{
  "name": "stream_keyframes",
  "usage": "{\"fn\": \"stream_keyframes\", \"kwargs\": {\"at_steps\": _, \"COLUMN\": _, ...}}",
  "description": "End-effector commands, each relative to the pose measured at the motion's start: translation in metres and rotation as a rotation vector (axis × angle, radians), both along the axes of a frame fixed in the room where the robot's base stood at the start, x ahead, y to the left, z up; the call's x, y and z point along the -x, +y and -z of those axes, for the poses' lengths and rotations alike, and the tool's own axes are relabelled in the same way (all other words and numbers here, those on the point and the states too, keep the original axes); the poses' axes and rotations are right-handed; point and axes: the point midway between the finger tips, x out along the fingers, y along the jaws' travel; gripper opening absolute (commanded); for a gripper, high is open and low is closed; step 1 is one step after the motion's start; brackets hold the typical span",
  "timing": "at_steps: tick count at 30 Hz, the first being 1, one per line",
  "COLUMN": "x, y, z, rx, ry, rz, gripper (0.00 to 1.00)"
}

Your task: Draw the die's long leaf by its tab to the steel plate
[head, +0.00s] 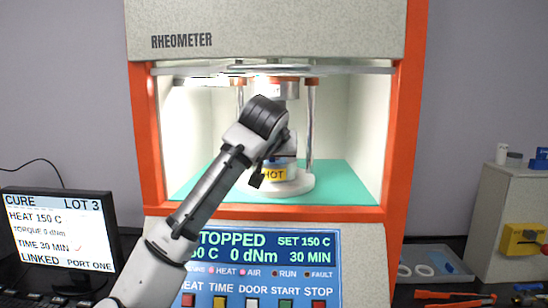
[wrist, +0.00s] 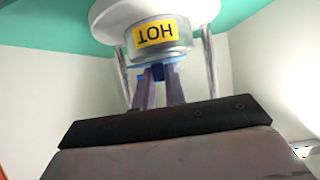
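The die (head: 285,185), a round metal body with a yellow HOT label, sits on a white round base inside the open rheometer chamber. In the wrist view the die (wrist: 188,40) appears upside down. A thin light blue edge (wrist: 134,75) shows along it by my fingertips, perhaps a leaf. A small dark blue piece (wrist: 158,72), possibly the tab, lies between the fingertips. My gripper (wrist: 160,76) reaches to the die; its two fingers are close together on either side of this piece. I cannot tell whether they press on it. In the head view my arm hides the fingertips. I cannot identify the steel plate.
The orange chamber frame (head: 398,140) and metal columns (head: 311,125) stand around the die. A teal floor (head: 345,180) lies around the base. The control panel (head: 265,262) is below. A monitor (head: 60,240) stands left.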

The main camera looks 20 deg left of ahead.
Motion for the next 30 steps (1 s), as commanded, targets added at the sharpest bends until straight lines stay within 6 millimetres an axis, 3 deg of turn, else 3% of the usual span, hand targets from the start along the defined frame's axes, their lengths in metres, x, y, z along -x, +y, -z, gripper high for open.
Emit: {"fn": "stream_keyframes", "kwargs": {"at_steps": 30, "x": 0.0, "y": 0.0, "z": -0.013, "rx": 0.0, "ry": -0.001, "rz": 0.0, "gripper": 0.0}}
